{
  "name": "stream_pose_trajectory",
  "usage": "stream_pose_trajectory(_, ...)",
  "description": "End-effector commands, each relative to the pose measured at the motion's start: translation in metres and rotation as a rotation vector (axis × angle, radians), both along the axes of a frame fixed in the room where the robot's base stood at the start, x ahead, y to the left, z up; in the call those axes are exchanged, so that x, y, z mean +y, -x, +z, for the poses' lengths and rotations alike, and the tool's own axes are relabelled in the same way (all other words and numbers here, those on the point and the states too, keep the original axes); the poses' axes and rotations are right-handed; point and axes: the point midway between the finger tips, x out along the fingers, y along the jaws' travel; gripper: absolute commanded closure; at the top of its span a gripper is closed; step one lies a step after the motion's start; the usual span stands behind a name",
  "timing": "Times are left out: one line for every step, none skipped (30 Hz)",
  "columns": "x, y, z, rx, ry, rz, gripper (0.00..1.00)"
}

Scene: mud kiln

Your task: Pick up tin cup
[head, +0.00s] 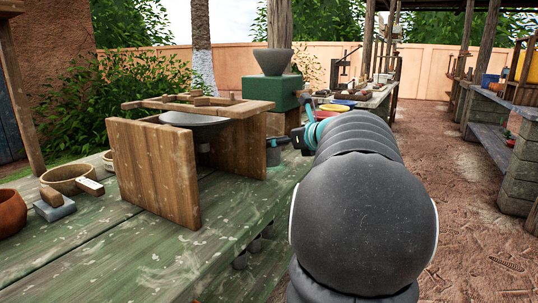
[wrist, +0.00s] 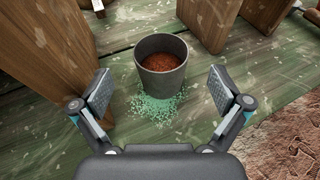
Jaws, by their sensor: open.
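The tin cup is a dark grey, upright cup (wrist: 163,84) with reddish-brown stuff inside, standing on the green worn table. It is centred in the wrist view. My gripper (wrist: 160,92) is open and empty, with one finger pad to the left of the cup and one to the right. The cup stands between and slightly beyond the pads, with visible gaps on both sides. In the head view, my gripper (head: 298,138) is beside the wooden stand's right side, and a small grey cup (head: 273,155) shows there, partly hidden.
A wooden stand (head: 150,170) holding a wide bowl is left of the cup; its post (wrist: 70,60) rises close to my left finger. Pale green grains (wrist: 158,110) lie around the cup's base. The table edge drops to brown ground (wrist: 285,125) on the right.

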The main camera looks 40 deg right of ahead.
Motion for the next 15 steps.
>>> stream_pose_trajectory(0.001, -0.005, -0.002, 0.000, 0.000, 0.001, 0.01)
stream_pose_trajectory(0.001, -0.007, -0.002, 0.000, 0.000, 0.001, 0.01)
stream_pose_trajectory(0.001, -0.009, -0.003, 0.000, 0.000, 0.001, 0.01)
stream_pose_trajectory(0.000, -0.010, -0.003, 0.001, 0.000, 0.000, 0.01)
stream_pose_trajectory(0.000, -0.011, -0.004, 0.001, 0.000, 0.000, 0.01)
stream_pose_trajectory(0.000, -0.012, -0.004, 0.001, 0.000, 0.000, 0.01)
stream_pose_trajectory(0.000, -0.013, -0.004, 0.001, 0.000, 0.000, 0.01)
stream_pose_trajectory(0.000, -0.015, -0.005, 0.001, 0.000, 0.001, 0.01)
stream_pose_trajectory(0.000, -0.017, -0.006, 0.001, 0.000, 0.001, 0.01)
stream_pose_trajectory(0.000, -0.020, -0.007, 0.001, 0.000, 0.001, 0.01)
stream_pose_trajectory(0.000, -0.024, -0.008, 0.001, 0.000, 0.001, 0.01)
stream_pose_trajectory(0.000, -0.028, -0.009, 0.001, -0.001, 0.002, 0.01)
stream_pose_trajectory(0.000, -0.032, -0.011, 0.001, -0.001, 0.002, 0.01)
stream_pose_trajectory(0.000, -0.037, -0.013, 0.001, -0.002, 0.002, 0.01)
stream_pose_trajectory(0.000, -0.042, -0.015, 0.001, -0.002, 0.002, 0.01)
